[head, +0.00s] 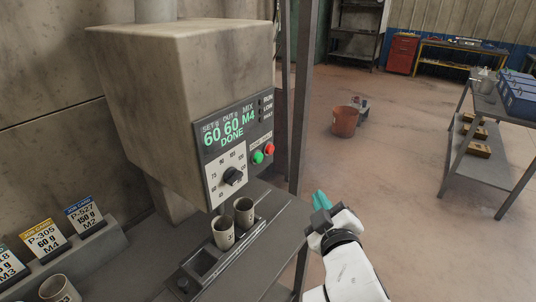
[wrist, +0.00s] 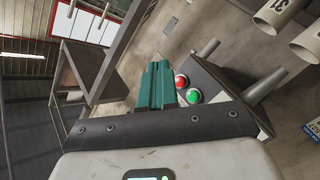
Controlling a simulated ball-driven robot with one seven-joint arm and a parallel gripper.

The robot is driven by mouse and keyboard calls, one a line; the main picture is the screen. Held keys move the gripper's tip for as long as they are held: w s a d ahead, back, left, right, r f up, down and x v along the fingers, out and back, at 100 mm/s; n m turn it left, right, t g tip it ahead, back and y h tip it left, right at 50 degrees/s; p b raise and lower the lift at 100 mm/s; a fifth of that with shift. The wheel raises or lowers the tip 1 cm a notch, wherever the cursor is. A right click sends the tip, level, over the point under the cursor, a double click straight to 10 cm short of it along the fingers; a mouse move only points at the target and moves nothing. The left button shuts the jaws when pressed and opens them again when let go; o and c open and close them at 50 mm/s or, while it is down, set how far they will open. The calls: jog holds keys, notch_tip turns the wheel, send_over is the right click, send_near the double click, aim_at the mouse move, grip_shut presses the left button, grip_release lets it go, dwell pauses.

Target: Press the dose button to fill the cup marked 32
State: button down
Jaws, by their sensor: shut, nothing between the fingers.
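The dosing machine (head: 185,75) has a panel reading set 60, out 60, mix M4 and DONE. A green button (head: 257,157) and a red button (head: 269,148) sit beside its black dial (head: 232,176). In the wrist view the red (wrist: 181,81) and green (wrist: 193,96) buttons show just beyond my fingers. Two cups (head: 223,233) (head: 244,211) stand in the slotted holder under the machine; the nearer one's number is only partly legible. One cup in the wrist view (wrist: 273,17) seems to read 31. My gripper (head: 321,200), with teal fingers, is shut and empty, right of the panel.
Another cup (head: 58,289) stands at the lower left, its number cut off. Job cards (head: 44,239) stand in a rack, one reading P-305, 60 g, M4. A dark post (head: 301,110) rises behind the machine. A grey side table (head: 495,105) and open floor lie to the right.

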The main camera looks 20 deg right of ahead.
aim_at(258, 158)
jog(key=r, duration=0.1)
jog(key=w+a+r+n+t, duration=0.1)
jog(key=w+a+r+t+y, duration=0.1)
jog(key=r, duration=0.1)
jog(key=shift+a+r, duration=0.1)
jog(key=shift+a, duration=0.1)
jog(key=w+a+b, duration=0.1)
jog(key=w+a, duration=0.4)
jog(key=w, duration=0.2)
dwell(0.4)
jog(key=shift+w, duration=0.1)
dwell(1.9)
jog(key=shift+w+a, duration=0.25)
jog(key=shift+w, duration=0.05)
